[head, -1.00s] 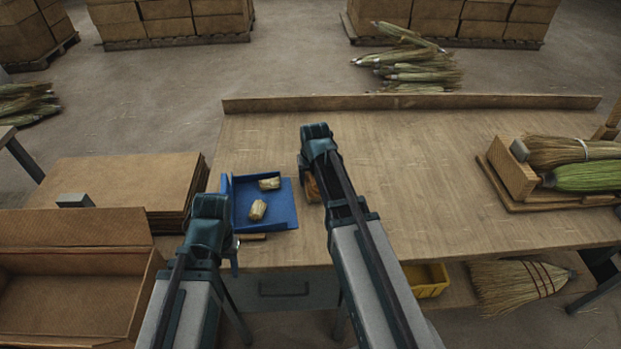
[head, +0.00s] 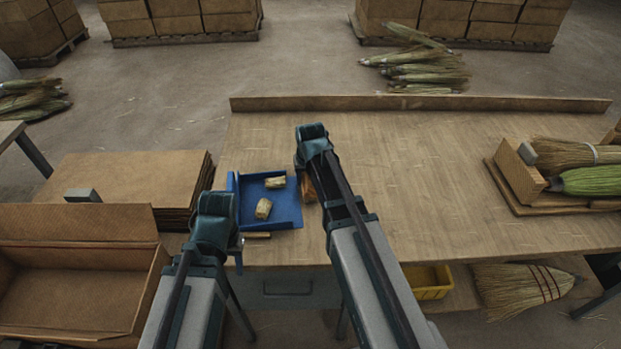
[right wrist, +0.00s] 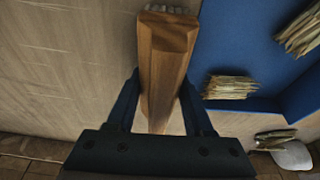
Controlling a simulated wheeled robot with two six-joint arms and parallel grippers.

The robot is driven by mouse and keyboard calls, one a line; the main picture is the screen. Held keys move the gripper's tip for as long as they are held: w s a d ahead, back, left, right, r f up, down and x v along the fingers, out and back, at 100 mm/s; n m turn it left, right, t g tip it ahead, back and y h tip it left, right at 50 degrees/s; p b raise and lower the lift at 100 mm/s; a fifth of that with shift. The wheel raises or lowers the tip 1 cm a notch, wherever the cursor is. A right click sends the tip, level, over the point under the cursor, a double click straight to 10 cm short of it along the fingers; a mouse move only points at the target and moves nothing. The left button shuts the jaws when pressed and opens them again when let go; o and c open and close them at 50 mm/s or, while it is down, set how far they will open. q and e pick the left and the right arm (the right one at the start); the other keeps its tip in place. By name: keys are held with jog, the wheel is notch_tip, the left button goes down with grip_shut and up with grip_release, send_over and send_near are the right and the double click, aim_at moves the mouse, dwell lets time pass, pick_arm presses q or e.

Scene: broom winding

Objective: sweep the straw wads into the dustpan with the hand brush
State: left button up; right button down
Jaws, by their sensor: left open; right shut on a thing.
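The blue dustpan (head: 287,213) lies on the table's left part. Two straw wads, a front one (head: 263,209) and a back one (head: 275,182), lie in it; both also show in the right wrist view (right wrist: 230,87) (right wrist: 300,30). My right gripper (right wrist: 160,82) is shut on the wooden block of the hand brush (right wrist: 165,50), right beside the dustpan's right edge. In the head view the brush (head: 308,188) is mostly hidden by my right arm. My left gripper (head: 238,248) is open at the table's front edge, close to the dustpan's short wooden handle (head: 257,235).
Stacked cardboard sheets (head: 125,180) and an open box (head: 75,290) stand at left. A wooden holder with brooms (head: 515,175) stands at right. A yellow bin (head: 430,282) sits below the table's edge. The middle of the tabletop (head: 440,180) is clear.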

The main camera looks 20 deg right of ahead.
aim_at(281, 182)
jog(key=shift+w+a, duration=0.1)
jog(key=shift+a, duration=0.5)
jog(key=shift+a+r, duration=0.1)
jog(key=shift+a, duration=0.3)
jog(key=shift+w+a, duration=0.1)
jog(key=shift+a, duration=0.1)
jog(key=shift+w+a+r, duration=0.1)
jog(key=shift+w+a, duration=0.1)
jog(key=shift+a, duration=0.9)
jog(key=shift+w+a+f, duration=0.1)
jog(key=shift+w+a, duration=0.05)
jog(key=shift+a, duration=0.95)
jog(key=shift+w+a+r, duration=0.1)
jog(key=shift+w+a, duration=0.1)
jog(key=shift+a, duration=0.9)
jog(key=shift+r, duration=0.1)
jog(key=shift+s+d+r+p, duration=0.1)
jog(key=shift+d+r+p, duration=0.45)
jog(key=shift+p, duration=0.2)
